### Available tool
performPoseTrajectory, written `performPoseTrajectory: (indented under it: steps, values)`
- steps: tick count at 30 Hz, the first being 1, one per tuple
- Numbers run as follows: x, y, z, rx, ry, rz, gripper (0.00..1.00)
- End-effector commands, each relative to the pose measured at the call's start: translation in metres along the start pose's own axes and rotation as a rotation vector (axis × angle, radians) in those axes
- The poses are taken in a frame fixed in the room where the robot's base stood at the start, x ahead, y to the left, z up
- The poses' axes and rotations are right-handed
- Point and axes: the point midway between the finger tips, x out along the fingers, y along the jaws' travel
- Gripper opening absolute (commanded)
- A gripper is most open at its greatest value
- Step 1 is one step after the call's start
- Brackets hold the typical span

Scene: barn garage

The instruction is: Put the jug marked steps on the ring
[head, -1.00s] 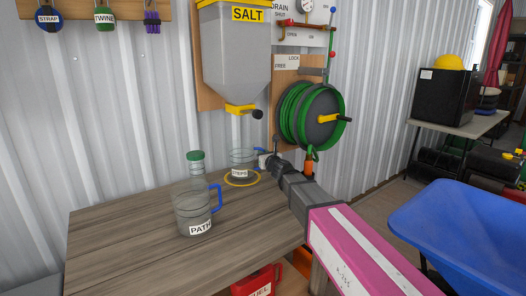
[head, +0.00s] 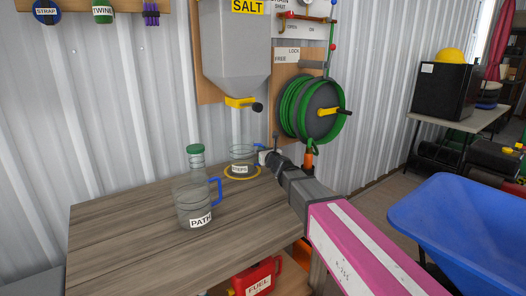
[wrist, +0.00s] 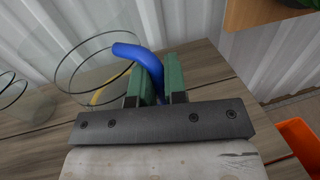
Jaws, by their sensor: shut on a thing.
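The clear jug marked STEPS (head: 241,161) stands upright, as far as I can tell, at the yellow ring (head: 229,176) on the bench, below the salt hopper's spout. The ring shows around the jug's base; whether the base touches the bench I cannot tell. My gripper (head: 263,156) is at the jug's right side. In the wrist view, its green fingers (wrist: 160,82) are shut on the jug's blue handle (wrist: 140,55). Another clear jug, marked PATH (head: 193,205), with a blue handle, stands nearer on the bench.
A green-lidded clear container (head: 196,157) stands behind the PATH jug. The salt hopper (head: 236,50) hangs above the ring. A green hose reel (head: 318,108) is on the wall to the right. The bench's front left (head: 120,240) is clear.

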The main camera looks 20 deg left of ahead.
Motion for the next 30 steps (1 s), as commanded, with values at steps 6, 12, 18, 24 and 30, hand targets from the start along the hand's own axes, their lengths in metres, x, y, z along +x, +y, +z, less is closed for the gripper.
performPoseTrajectory:
  steps: [6,12,18,24,30]
  values:
    - [0.000,0.000,-0.004,0.001,0.000,0.001,0.00]
    - [0.000,0.000,-0.003,0.001,0.000,0.000,0.42]
    - [-0.001,0.000,-0.003,0.000,0.000,0.000,0.42]
    - [-0.014,0.000,-0.003,0.001,0.000,0.000,0.42]
    - [-0.045,0.001,-0.003,0.001,0.000,0.000,0.42]
